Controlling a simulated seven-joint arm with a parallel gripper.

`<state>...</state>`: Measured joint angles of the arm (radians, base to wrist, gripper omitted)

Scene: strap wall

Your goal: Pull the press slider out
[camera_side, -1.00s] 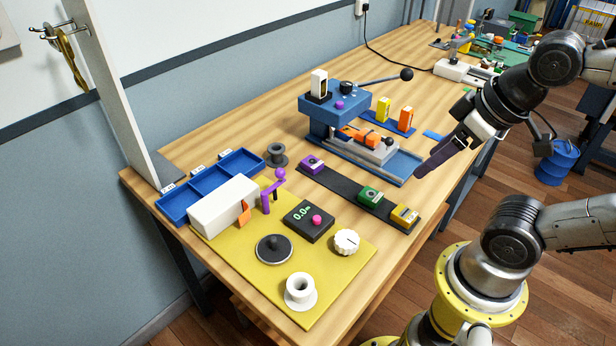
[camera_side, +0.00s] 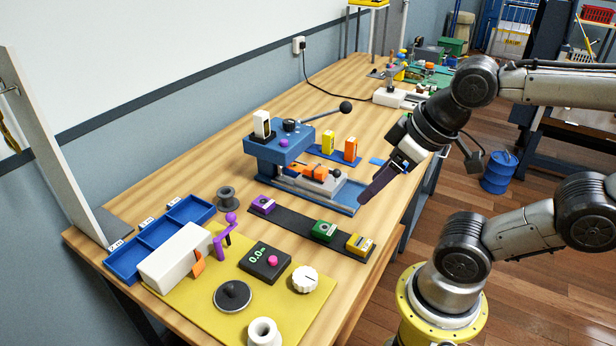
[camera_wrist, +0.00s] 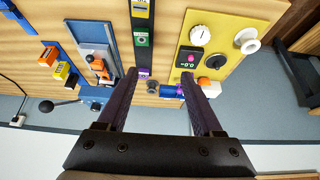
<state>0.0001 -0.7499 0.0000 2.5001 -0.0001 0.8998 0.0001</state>
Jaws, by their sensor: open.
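The blue press (camera_side: 278,150) stands on the wooden bench with a long black-knobbed lever. Its grey slider (camera_side: 325,188) sits on the blue rail base, with an orange part on top and a small black knob at its near end. My gripper (camera_side: 368,196) is in the air to the right of the slider, apart from it. In the wrist view my gripper (camera_wrist: 160,76) is open, with two dark purple fingers spread and nothing between them. The slider (camera_wrist: 103,70) lies left of the fingers there, and the press body is partly seen below it.
A dark strip (camera_side: 308,229) with purple, green and yellow blocks lies in front of the press. A yellow mat (camera_side: 225,318) carries a white box, display, dial and spool. Yellow and orange blocks stand behind the slider. A blue tray (camera_side: 150,240) sits at left.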

